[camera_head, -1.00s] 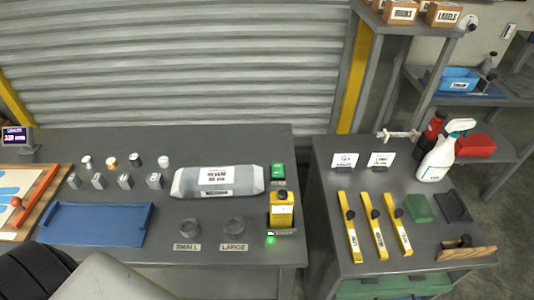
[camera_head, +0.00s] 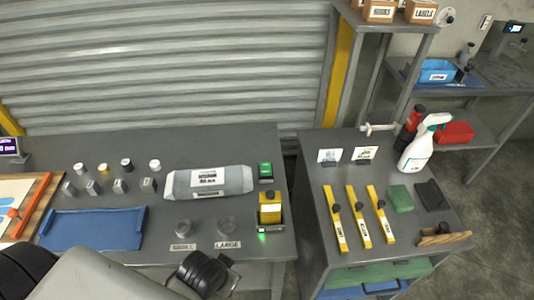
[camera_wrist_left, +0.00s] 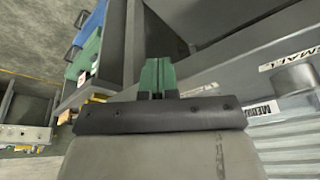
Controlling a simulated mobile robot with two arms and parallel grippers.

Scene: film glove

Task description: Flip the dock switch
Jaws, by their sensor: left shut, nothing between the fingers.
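No part is clearly marked as the dock switch. A yellow device (camera_head: 270,207) stands upright in a dark dock with a lit green light (camera_head: 263,235) at the right front of the left bench. A small pale wall box (camera_head: 486,22) shows on the wall at the upper right; its details are too small to read. My left gripper (camera_wrist_left: 159,75) is shut and empty in the left wrist view, its green fingertips together. In the head view my left arm reaches in at the bottom, below the bench's front edge; its fingertips cannot be made out there. My right gripper is not in view.
The left bench (camera_head: 215,145) carries a grey package (camera_head: 208,182), a blue tray (camera_head: 92,228), small cylinders and a green box (camera_head: 265,172). The right bench holds yellow tools (camera_head: 357,215), a spray bottle (camera_head: 416,150) and cards. A gap separates the benches.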

